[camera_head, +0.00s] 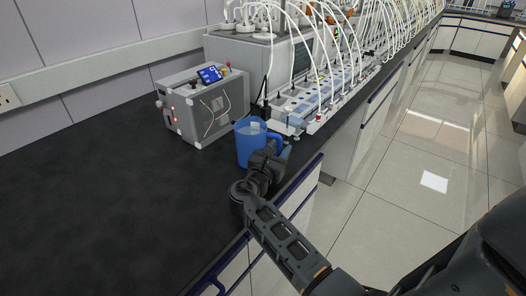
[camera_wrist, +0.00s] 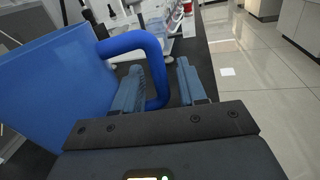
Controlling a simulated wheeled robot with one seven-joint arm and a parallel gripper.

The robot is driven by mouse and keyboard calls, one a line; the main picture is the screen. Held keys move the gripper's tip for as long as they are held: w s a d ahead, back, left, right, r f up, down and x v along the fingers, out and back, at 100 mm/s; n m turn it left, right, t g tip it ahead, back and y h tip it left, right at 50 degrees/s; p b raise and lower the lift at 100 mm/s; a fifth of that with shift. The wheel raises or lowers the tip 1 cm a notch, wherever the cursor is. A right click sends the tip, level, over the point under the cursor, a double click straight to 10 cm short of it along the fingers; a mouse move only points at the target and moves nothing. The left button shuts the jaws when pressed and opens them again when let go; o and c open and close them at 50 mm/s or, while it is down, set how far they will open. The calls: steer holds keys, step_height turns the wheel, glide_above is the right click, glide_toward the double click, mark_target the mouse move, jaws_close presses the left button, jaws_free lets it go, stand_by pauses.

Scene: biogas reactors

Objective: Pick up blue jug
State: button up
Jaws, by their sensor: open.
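The blue jug (camera_head: 249,140) stands upright on the dark counter, near its right edge, with its handle (camera_head: 274,141) toward the right. In the wrist view the jug (camera_wrist: 62,85) fills the left side, and its handle (camera_wrist: 150,42) curves out over my gripper's fingers. My gripper (camera_wrist: 162,82) is open. Its left finger lies close to the handle, inside or beside the loop; whether they touch I cannot tell. The right finger is on the outer side of the handle. In the head view my gripper (camera_head: 278,152) is at the handle side of the jug, partly hidden by my wrist.
A grey box device (camera_head: 203,105) with a small blue screen stands behind and left of the jug. A reactor bench with many white tubes (camera_head: 318,100) stands behind it. The counter (camera_head: 110,185) at left is clear. Open tiled floor (camera_head: 420,165) lies to the right.

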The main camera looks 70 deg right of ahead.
steer(key=shift+c, duration=0.5)
jaws_close()
steer(key=shift+r, duration=0.1)
stand_by(0.8)
